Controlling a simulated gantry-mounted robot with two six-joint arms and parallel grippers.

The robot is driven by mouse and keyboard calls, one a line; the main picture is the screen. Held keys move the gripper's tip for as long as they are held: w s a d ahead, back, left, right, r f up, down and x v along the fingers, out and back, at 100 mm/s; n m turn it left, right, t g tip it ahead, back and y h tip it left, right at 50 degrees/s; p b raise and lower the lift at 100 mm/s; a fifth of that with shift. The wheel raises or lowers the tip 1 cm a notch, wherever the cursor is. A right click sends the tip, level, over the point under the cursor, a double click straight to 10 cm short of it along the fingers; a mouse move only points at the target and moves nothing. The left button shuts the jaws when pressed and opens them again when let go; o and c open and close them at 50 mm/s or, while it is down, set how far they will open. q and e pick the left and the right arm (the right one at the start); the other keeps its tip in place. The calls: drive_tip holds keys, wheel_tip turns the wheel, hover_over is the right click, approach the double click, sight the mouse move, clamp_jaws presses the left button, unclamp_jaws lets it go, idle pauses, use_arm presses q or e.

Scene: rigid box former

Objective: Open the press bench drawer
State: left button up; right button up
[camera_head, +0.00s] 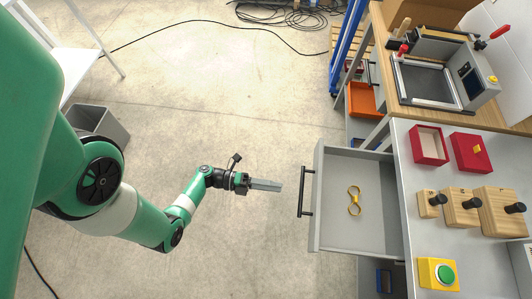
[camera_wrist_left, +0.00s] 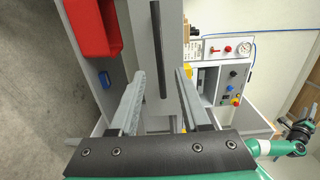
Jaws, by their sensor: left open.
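The press bench drawer (camera_head: 375,185) is a grey box pulled out from the bench in the head view. A yellow two-ringed item (camera_head: 354,201) lies inside it. Its black bar handle (camera_head: 306,191) is on the left-hand front face. My left gripper (camera_head: 280,186) is a short way left of the handle, pointing at it and apart from it. In the left wrist view, the gripper's two fingers (camera_wrist_left: 157,85) are spread, and the dark handle bar (camera_wrist_left: 155,50) shows beyond their tips.
The bench top holds red boxes (camera_head: 429,146), wooden blocks with black knobs (camera_head: 461,207) and a yellow box with a green button (camera_head: 438,274). A press (camera_head: 432,84) stands at the upper right. The floor left of the drawer is clear. A grey bin (camera_head: 101,126) stands at left.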

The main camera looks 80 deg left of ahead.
use_arm(q)
drive_tip(key=shift+v, duration=1.2)
